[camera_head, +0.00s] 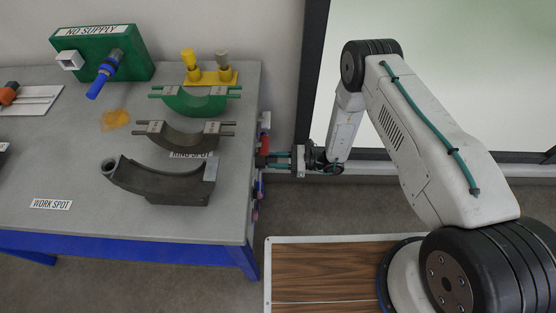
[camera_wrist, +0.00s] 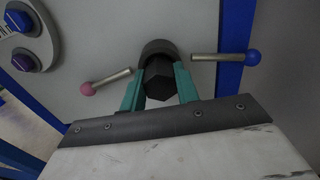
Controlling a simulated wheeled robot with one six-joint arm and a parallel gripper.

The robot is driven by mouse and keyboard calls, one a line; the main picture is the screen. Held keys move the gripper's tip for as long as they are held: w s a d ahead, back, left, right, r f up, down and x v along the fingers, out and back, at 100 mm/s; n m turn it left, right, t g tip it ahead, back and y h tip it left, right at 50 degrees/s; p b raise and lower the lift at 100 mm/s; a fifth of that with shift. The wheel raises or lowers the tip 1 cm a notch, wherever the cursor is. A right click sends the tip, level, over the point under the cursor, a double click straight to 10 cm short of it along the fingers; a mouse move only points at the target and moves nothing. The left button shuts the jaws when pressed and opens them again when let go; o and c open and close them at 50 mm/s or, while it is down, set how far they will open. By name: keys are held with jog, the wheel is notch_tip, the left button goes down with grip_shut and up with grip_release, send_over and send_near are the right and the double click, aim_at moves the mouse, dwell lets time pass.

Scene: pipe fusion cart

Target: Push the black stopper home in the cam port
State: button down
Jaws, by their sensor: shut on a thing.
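The black stopper (camera_wrist: 158,82), with a six-sided end, sits between the teal fingers of my gripper (camera_wrist: 158,72) in the wrist view. My gripper is shut on it. A dark round collar (camera_wrist: 158,46), which looks like the cam port, is right behind the stopper. How deep the stopper sits in it is hidden. A metal cam arm with a pink ball (camera_wrist: 105,82) sticks out to the left, and one with a blue ball (camera_wrist: 226,58) to the right. In the head view my gripper (camera_head: 279,160) points left at the cart's right side; the stopper is hard to make out there.
The grey cart top (camera_head: 100,217) holds a dark curved saddle (camera_head: 160,182), a grey one (camera_head: 185,137), a green one (camera_head: 195,102) and a green supply box (camera_head: 104,54). Round purple and blue knobs (camera_wrist: 20,20) are at upper left in the wrist view.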

jog(key=c, duration=0.9)
grip_release()
jog(key=shift+a, duration=0.1)
jog(key=shift+c, duration=0.2)
jog(key=d, duration=0.7)
jog(key=shift+s+d, duration=0.15)
jog(key=shift+d, duration=0.25)
